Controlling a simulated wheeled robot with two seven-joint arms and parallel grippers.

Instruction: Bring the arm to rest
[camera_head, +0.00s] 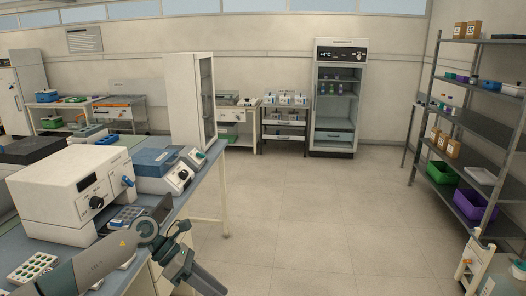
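My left arm (145,228) comes in from the bottom left, bends at a joint over the front edge of the blue-topped bench (205,185), and runs down out of the bottom of the picture. Its fingertips are not in view. My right gripper is not in view. On the bench behind the arm stands a white box-shaped instrument (60,200) with a small screen, a black knob and a blue handle. A tall white cabinet with a glass door (207,95) stands farther back along the bench.
A sample tray (35,267) and a blue-topped device (152,162) are on the bench near my arm. A metal shelf rack (487,130) stands at the right. A refrigerator (338,50) is at the back wall. The floor (310,215) between is clear.

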